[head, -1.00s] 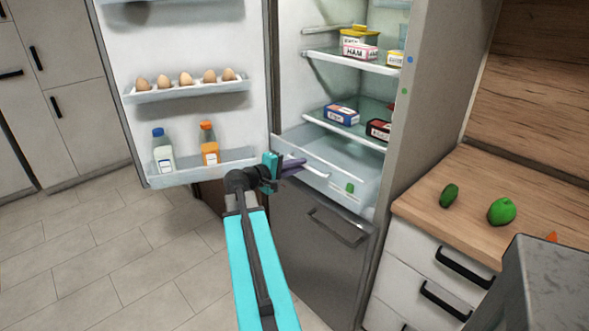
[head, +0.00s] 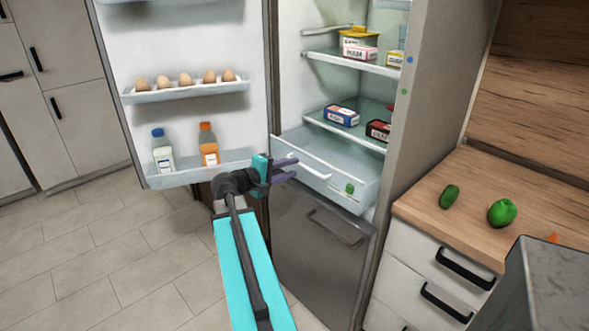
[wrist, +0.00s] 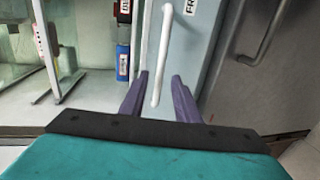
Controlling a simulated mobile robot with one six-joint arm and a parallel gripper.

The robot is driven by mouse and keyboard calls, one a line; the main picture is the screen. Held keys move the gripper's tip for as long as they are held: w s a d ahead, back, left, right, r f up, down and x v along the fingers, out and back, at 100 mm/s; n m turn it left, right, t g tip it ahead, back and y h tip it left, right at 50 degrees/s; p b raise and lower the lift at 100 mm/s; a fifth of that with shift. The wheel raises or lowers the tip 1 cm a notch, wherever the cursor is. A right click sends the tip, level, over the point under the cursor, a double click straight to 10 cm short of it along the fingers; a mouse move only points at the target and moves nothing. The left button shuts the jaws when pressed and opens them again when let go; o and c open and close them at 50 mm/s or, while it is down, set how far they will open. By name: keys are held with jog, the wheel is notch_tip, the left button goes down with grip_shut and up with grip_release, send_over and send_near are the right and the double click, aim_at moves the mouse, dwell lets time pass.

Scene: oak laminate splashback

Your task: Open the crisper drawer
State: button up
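The crisper drawer (head: 335,180) is a pale clear bin at the bottom of the open fridge, with a green sticker and a white bar handle (head: 318,172) on its front. Its inside shows behind the front panel, so it looks at least partly out. My gripper (head: 293,169) has purple fingers spread apart, at the left end of the handle. In the wrist view, the handle (wrist: 174,48) runs between the open fingers (wrist: 162,88), with its near end between them in the picture. I cannot tell whether they touch it. Nothing is gripped.
The fridge door (head: 190,50) stands open at left, with eggs (head: 186,80) and two bottles (head: 209,146) in its racks. The freezer drawer (head: 320,240) is shut below. Boxes (head: 341,115) sit on shelves above. A wooden counter (head: 425,205) with green produce (head: 501,212) stands at right.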

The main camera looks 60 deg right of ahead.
jog(key=b+v, duration=0.1)
jog(key=v, duration=0.9)
jog(key=shift+w+a, duration=0.2)
jog(key=shift+w, duration=0.05)
